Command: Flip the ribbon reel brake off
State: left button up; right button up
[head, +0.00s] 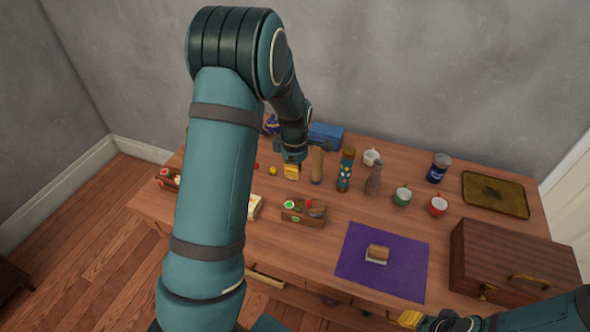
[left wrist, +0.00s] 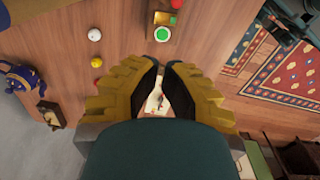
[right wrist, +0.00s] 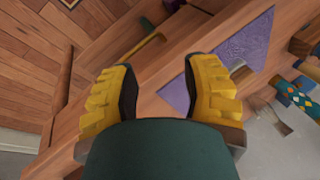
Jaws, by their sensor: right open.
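I cannot tell surely which thing is the ribbon reel, and no brake lever can be made out. A small brown roll-shaped piece (head: 378,252) sits on a white base on the purple mat (head: 350,262). A small wooden box with green and red round parts (head: 300,214) stands left of the mat; a similar box shows in the left wrist view (left wrist: 163,46). My left gripper (head: 292,171) is over the table's back half, its fingertips close together (left wrist: 162,66) with a narrow gap. My right gripper (right wrist: 158,66) is open and empty by the table's front edge, near the mat.
A large brown case (head: 505,262) takes up the right front. A tray (head: 497,194) lies back right.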

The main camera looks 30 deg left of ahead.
aim_at(299, 200)
pick_arm(q)
grip_shut()
jog(key=d+t+b, duration=0.1)
jog(key=b, duration=0.6)
jog(key=shift+f, duration=0.15)
pick_arm(e)
notch_tip(299, 200, down, 7)
jog(key=s, duration=0.1)
jog(key=shift+s+a+g, duration=0.15)
jog(key=shift+s+g, duration=0.15)
jog(key=shift+s, duration=0.1)
pick_arm(q)
jog(key=f+b, duration=0.1)
jog(key=f, duration=0.3)
jog(key=w+f, duration=0.1)
jog(key=f, duration=0.4)
jog(key=f+b, duration=0.1)
jog(key=f, duration=0.4)
jog(key=shift+w+a+b, duration=0.25)
jog(key=shift+w+b, duration=0.1)
pick_arm(e)
jog(key=f, duration=0.2)
jog(key=shift+w+f, duration=0.25)
jog(key=shift+f, duration=0.1)
